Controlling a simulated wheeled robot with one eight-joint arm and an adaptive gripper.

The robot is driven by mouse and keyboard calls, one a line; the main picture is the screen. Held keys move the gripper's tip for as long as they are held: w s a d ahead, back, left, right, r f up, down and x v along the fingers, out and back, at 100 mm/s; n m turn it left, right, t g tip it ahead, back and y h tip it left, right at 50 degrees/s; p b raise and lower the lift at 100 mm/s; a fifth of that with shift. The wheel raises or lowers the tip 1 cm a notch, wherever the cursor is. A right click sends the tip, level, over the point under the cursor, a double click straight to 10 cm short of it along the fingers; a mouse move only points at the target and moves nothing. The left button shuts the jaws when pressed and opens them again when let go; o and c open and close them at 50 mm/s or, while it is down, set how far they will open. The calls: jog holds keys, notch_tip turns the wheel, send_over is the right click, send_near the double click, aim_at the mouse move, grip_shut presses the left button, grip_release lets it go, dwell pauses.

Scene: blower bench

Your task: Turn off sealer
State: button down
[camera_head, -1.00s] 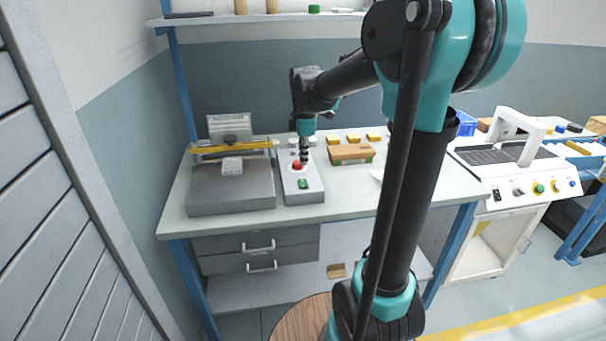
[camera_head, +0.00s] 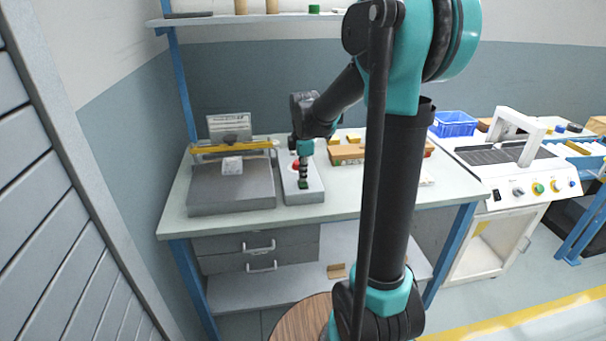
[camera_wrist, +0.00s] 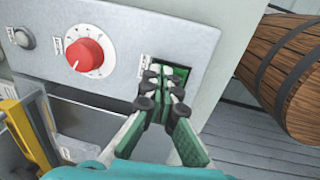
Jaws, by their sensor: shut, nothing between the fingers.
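The sealer (camera_head: 232,190) is a grey slab with a yellow bar (camera_head: 232,148) on the left of the bench. Beside it stands a slim grey control box (camera_head: 314,192). In the wrist view the box's panel (camera_wrist: 140,28) carries a red dial knob (camera_wrist: 85,55) and a green switch (camera_wrist: 182,76) in a dark frame. My gripper (camera_wrist: 162,74) is shut and empty, its fingertips at the green switch and partly covering it. I cannot tell whether they touch it, or which way the switch is set. In the head view my gripper (camera_head: 303,177) points down over the box's near end.
A brown wooden block (camera_head: 346,154) and small yellow blocks lie right of the box. A round wooden object (camera_wrist: 285,75) shows at right in the wrist view. A white machine (camera_head: 515,175) with knobs stands farther right.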

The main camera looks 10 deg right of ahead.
jog(key=shift+s+f, duration=0.1)
dwell(0.3)
jog(key=shift+s, duration=0.65)
jog(key=shift+r, duration=0.2)
jog(key=shift+w+r, duration=0.1)
jog(key=shift+r, duration=0.1)
notch_tip(320, 180, up, 13)
jog(key=w, duration=0.1)
jog(key=shift+w+r, duration=0.2)
jog(key=shift+w, duration=0.05)
jog(key=s+d+f+m+t, duration=0.1)
jog(key=s+d+f+m, duration=0.2)
jog(key=s+f+m, duration=0.6)
jog(key=s+d+f+m+t, duration=0.1)
jog(key=s+d+f+m, duration=0.2)
jog(key=s+f+m, duration=0.6)
jog(key=s+f, duration=0.4)
jog(key=s, duration=0.1)
jog(key=shift+s+d+t, duration=0.15)
jog(key=shift+s+t, duration=0.2)
jog(key=shift+t, duration=0.05)
